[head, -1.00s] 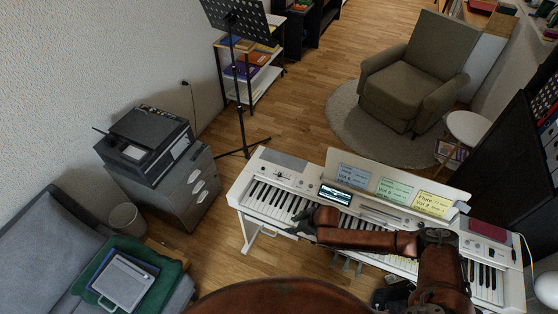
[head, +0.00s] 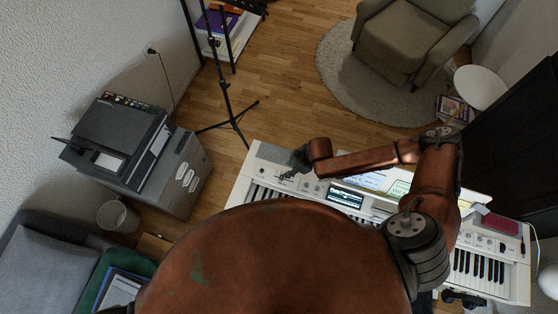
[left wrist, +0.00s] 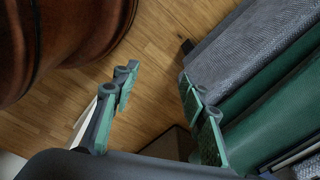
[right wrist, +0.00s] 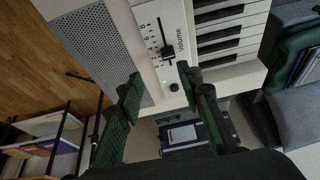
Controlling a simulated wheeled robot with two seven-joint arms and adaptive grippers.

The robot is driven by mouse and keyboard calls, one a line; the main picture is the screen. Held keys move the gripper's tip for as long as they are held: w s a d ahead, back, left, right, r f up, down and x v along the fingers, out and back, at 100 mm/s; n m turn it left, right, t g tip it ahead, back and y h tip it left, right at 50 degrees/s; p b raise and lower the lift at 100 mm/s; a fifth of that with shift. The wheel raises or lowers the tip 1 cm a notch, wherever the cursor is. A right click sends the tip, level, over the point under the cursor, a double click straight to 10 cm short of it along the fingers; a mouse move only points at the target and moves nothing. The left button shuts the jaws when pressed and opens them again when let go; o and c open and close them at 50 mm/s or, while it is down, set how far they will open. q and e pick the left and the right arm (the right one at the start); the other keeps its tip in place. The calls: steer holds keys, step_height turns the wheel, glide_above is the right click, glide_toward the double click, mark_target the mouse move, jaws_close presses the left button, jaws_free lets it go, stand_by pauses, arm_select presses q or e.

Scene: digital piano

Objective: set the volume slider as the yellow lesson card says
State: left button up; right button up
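The volume slider (right wrist: 167,52) has a dark knob on a short straight track, with scale marks and the word "Volume" beside it, on the white panel of the digital piano (head: 257,162). My right gripper (right wrist: 160,78) is open and empty. In the right wrist view its fingertips are just short of the knob, one to each side, apart from it. In the head view my right gripper (head: 299,158) is over the piano's left end. The yellow lesson card is mostly hidden behind my right arm and its writing cannot be read. My left gripper (left wrist: 158,82) is open and empty.
A speaker grille (right wrist: 105,55) lies beside the slider. A printer (head: 118,135) stands at left.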

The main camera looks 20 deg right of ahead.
mark_target(280, 176)
steer(key=f, duration=0.1)
steer(key=s+a+f, duration=0.2)
steer(key=f, duration=0.1)
steer(key=shift+s, duration=0.25)
steer(key=shift+w+a+f, duration=0.15)
steer(key=shift+w+f, duration=0.4)
steer(key=shift+f, duration=0.05)
steer(key=shift+w+a+f, duration=0.15)
steer(key=shift+w+f, duration=0.4)
steer(key=shift+w+d+f, duration=0.1)
steer(key=shift+w, duration=0.05)
steer(key=shift+c, duration=0.6)
steer(key=shift+s, duration=0.3)
steer(key=shift+c, duration=0.8)
steer(key=shift+w, duration=0.2)
steer(key=c, duration=0.5)
jaws_close()
steer(key=shift+s, duration=0.15)
steer(key=shift+a+p, duration=0.3)
steer(key=shift+w+a, duration=0.15)
steer(key=shift+w, duration=0.1)
steer(key=o, duration=0.5)
jaws_free()
arm_select(q)
steer(key=s, duration=0.4)
steer(key=shift+s+r, duration=0.15)
arm_select(e)
steer(key=shift+o, duration=1.4)
steer(key=shift+w, duration=0.1)
